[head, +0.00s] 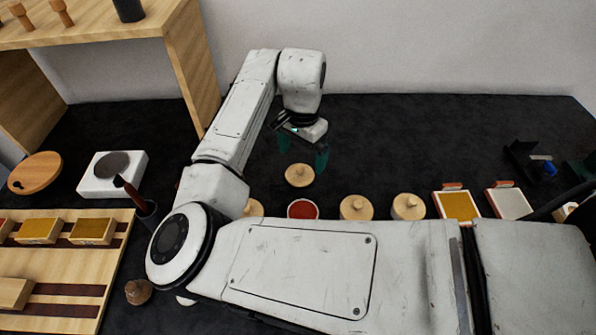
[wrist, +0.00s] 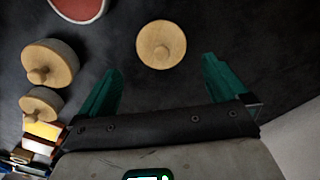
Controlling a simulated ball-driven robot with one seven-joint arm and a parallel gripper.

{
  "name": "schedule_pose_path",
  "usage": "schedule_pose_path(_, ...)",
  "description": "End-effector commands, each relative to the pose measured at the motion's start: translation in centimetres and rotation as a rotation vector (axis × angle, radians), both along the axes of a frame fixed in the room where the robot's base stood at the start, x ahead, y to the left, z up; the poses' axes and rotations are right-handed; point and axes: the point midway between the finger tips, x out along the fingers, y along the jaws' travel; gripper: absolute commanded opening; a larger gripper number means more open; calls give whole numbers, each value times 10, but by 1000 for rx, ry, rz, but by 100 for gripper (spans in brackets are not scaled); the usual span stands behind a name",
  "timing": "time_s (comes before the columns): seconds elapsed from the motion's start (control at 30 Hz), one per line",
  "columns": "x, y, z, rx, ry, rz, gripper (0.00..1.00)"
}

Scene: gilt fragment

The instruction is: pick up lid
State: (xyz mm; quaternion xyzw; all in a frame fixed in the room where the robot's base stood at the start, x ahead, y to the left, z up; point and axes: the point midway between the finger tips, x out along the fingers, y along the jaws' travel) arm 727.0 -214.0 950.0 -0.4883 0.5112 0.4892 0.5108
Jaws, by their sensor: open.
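A round pale wooden lid (head: 299,175) with a small knob lies on the dark table, behind an open jar (head: 303,209) with red contents. In the wrist view the lid (wrist: 161,45) shows just past and between the fingertips, knob toward the camera. My gripper (head: 301,147) hangs over the table behind the lid. Its teal fingers are spread and empty, and the wrist view shows a clear gap between the fingertips (wrist: 161,66). The fingers do not appear to touch the lid. The red jar (wrist: 80,8) is cut off at the wrist view's top edge.
Two lidded wooden jars (head: 356,207) (head: 408,206) stand right of the red jar; another is partly hidden by my arm. Boxes of yellow (head: 458,205) and white (head: 510,203) are farther right. A wooden shelf (head: 185,60) stands left. Table behind the lid is clear.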

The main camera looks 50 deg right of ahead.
Motion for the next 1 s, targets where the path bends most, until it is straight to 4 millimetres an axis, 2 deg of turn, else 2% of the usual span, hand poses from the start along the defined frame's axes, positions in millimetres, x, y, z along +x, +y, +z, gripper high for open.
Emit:
schedule_pose_path(0.17,1,1,-11,1,1,1,100)
schedule_pose_path(0.5,4,3,-54,1,1,0,100)
schedule_pose_path(0.77,4,3,-58,1,0,0,100)
schedule_pose_path(1.0,4,3,-58,1,0,0,79)
